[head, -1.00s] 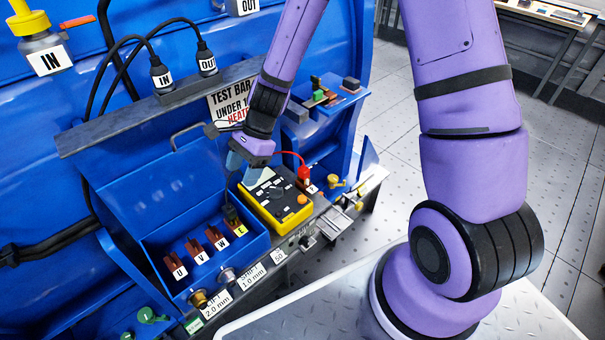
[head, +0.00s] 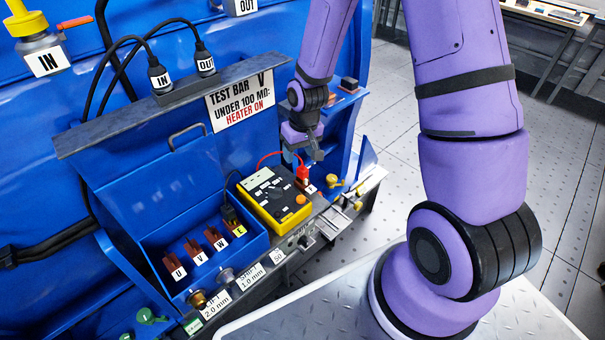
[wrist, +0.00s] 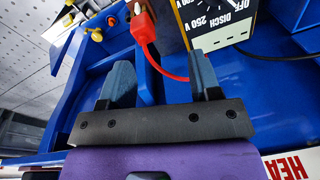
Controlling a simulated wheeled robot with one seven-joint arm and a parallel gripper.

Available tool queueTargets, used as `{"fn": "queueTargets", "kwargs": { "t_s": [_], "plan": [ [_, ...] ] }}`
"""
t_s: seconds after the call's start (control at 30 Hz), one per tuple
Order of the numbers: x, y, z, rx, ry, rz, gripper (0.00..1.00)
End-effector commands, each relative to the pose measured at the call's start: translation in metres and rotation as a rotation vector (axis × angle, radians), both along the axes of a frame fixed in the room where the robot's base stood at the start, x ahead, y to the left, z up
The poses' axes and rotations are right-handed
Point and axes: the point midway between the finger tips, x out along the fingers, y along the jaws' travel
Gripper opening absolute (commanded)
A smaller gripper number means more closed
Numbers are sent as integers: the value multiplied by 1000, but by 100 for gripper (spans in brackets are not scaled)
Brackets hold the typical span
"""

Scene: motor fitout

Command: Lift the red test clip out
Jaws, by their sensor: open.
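The red test clip (head: 303,173) stands upright at the right of the yellow tester (head: 275,197), with a red lead running to the tester. It also shows in the wrist view (wrist: 143,27), just beyond the fingertips and between their lines. My gripper (head: 303,158) is open and empty, above and slightly behind the clip in the head view. In the wrist view its two blue-grey fingers (wrist: 160,68) are spread, with the red lead passing near the right finger. I cannot tell how the clip's lower end is held.
A sign (head: 240,100) hangs behind. Brass fittings (head: 335,181) stand right of the clip. Small blocks on a blue shelf are partly hidden behind my arm.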

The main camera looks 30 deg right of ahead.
Motion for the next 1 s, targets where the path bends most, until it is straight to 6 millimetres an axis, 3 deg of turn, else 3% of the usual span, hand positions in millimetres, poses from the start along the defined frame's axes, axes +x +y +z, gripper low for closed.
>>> {"fn": "queueTargets", "kwargs": {
  "t_s": [0.1,0.23,0.6,1.0],
  "plan": [
    [3,-15,0,-46,-43,154,57],
    [5,-21,-2,-67,-59,226,57],
    [10,-19,-45,-67,-59,230,57],
    [10,-16,-74,-67,-58,229,57]
  ]
}}
